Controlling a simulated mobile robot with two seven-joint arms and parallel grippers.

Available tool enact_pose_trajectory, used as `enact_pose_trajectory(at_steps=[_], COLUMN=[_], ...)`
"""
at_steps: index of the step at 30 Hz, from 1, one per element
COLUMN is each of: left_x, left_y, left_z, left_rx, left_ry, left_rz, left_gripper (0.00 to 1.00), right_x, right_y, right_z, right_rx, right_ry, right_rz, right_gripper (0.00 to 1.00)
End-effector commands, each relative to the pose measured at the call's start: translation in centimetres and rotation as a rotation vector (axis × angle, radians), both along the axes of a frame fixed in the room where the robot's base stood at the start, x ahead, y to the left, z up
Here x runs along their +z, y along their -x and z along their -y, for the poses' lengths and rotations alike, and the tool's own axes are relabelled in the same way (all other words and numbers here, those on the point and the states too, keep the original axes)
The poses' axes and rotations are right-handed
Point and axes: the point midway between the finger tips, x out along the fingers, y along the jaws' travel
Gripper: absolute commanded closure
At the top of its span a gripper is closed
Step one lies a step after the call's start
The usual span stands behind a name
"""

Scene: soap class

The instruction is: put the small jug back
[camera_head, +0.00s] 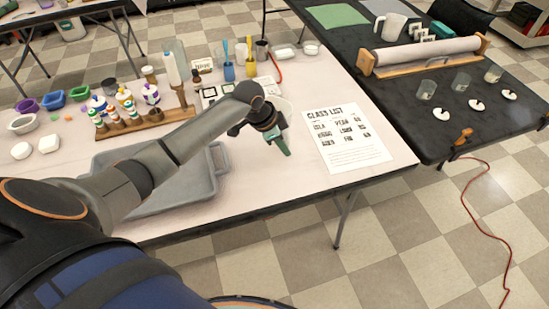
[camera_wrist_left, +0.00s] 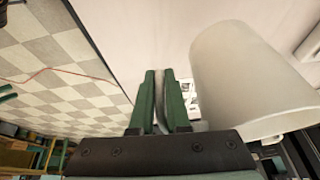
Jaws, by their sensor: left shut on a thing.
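My left gripper (camera_head: 283,145) is above the pink table near its front edge, just left of the class list sheet. In the left wrist view its green fingers (camera_wrist_left: 159,75) are closed together on a thin pale part, which looks like the small jug's handle. The pale, cloudy small jug (camera_wrist_left: 245,80) is close beside the fingers, on their right. In the head view the jug (camera_head: 284,106) shows only partly behind the gripper. I cannot tell whether its base touches the table. My right gripper is not in view.
The class list sheet (camera_head: 345,137) lies on the table's right part. A grey tray (camera_head: 206,185) is under my left arm. Bottles in a wooden rack (camera_head: 150,122) and small bowls stand at left. A dark table (camera_head: 430,110) holds a white jug (camera_head: 390,27), a roller and glasses.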

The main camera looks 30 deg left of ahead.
Motion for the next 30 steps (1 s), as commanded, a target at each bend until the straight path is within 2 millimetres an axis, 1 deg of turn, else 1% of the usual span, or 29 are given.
enact_pose_trajectory(at_steps=[1, 3, 11, 12, 15, 18, 29, 30], left_x=[-0.7, -1.3, -2.7, -3.2, -4.7, -5.8, -6.2, -6.1], left_y=[0.4, 0.6, 1.3, 1.5, 1.4, 1.4, 1.3, 1.4], left_z=[-0.5, -0.9, -1.9, -2.1, -1.9, -2.0, -2.0, -2.0], left_rx=[0.002, 0.002, 0.002, 0.002, 0.003, 0.002, 0.002, 0.002], left_ry=[0.000, 0.001, 0.001, 0.000, 0.002, 0.000, 0.000, 0.000], left_rz=[-0.001, 0.002, 0.001, -0.001, 0.000, 0.002, 0.003, 0.002], left_gripper=[1.00, 1.00, 1.00, 1.00, 1.00, 1.00, 1.00, 0.81], right_x=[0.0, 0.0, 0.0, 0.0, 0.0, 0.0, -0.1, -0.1], right_y=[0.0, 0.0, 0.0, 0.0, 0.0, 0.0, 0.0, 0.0], right_z=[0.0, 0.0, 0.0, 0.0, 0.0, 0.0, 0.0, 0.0], right_rx=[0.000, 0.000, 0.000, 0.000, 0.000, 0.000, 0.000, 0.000], right_ry=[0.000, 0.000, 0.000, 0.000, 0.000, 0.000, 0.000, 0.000], right_rz=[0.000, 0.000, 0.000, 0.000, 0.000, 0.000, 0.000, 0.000], right_gripper=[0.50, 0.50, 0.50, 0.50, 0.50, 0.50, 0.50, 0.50])
